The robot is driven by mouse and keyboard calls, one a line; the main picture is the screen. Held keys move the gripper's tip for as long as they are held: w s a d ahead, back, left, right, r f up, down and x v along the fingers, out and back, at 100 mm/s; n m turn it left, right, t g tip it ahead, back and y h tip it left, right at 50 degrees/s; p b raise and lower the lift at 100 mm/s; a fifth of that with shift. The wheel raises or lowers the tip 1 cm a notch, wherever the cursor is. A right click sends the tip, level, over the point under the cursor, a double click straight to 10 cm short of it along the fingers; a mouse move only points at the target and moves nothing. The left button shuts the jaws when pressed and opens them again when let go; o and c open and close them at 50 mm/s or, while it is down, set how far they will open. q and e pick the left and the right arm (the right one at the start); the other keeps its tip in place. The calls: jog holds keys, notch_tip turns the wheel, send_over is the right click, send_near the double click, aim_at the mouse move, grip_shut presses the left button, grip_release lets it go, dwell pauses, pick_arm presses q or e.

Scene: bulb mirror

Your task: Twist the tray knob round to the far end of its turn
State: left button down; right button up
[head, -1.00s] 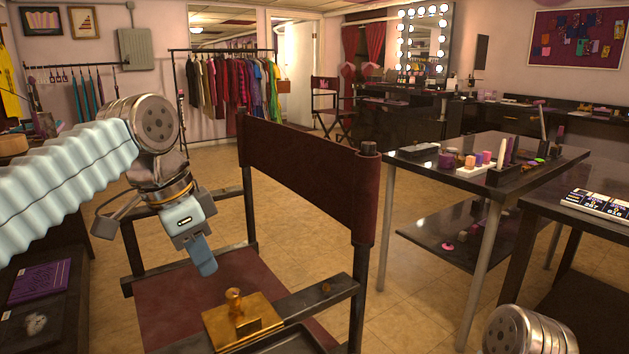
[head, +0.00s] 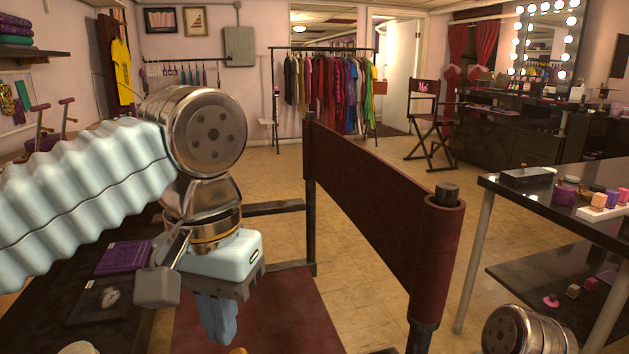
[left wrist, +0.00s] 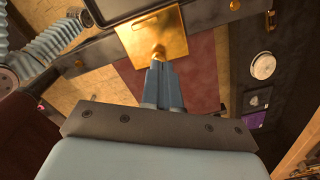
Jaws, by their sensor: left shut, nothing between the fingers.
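The brass tray knob (left wrist: 158,51) stands on a square brass plate (left wrist: 135,42) on the chair's arm, beside a dark tray (left wrist: 98,20). In the head view only the knob's top (head: 238,350) shows at the bottom edge. My left gripper (head: 217,338) points down over the chair, its blue fingers together with nothing between them. In the left wrist view its fingertips (left wrist: 157,66) appear right at the knob, partly covering it; I cannot tell whether they touch. My right gripper is out of view.
The chair's maroon back (head: 385,195) and its post (head: 440,230) rise to the right of my left gripper. A low dark table (head: 60,320) with a purple book (head: 123,258) stands at the left. A make-up table (head: 540,190) stands at the right.

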pick_arm(q)
notch_tip(320, 180, down, 7)
jog(key=b, duration=0.4)
jog(key=shift+w+r, duration=0.15)
jog(key=shift+w, duration=0.1)
dwell(0.7)
jog(key=shift+r+p, duration=0.1)
jog(key=shift+p, duration=0.2)
jog(key=shift+w+a+p, duration=0.1)
jog(key=shift+a+p, duration=0.1)
jog(key=shift+p, duration=0.9)
jog(key=shift+a, duration=0.1)
